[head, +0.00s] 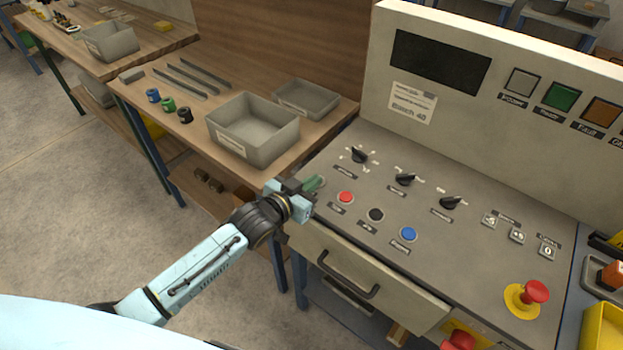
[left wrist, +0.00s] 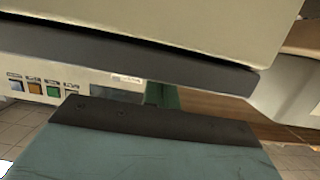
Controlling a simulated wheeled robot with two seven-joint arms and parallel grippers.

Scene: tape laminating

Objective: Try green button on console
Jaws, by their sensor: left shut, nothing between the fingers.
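The console (head: 450,210) has a sloped panel with a row of round buttons: red (head: 346,197), black (head: 376,214) and blue (head: 408,233). My left gripper (head: 315,183) is shut and empty at the left end of this row, over the panel's left front corner. My right gripper is not in view.
Rotary knobs (head: 404,179) stand behind the buttons. A red emergency stop (head: 535,291) is at the front right. A square green lamp (head: 561,97) is on the upright panel. A wooden bench with a grey bin (head: 254,130) stands left; a drawer handle (head: 346,276) juts out below.

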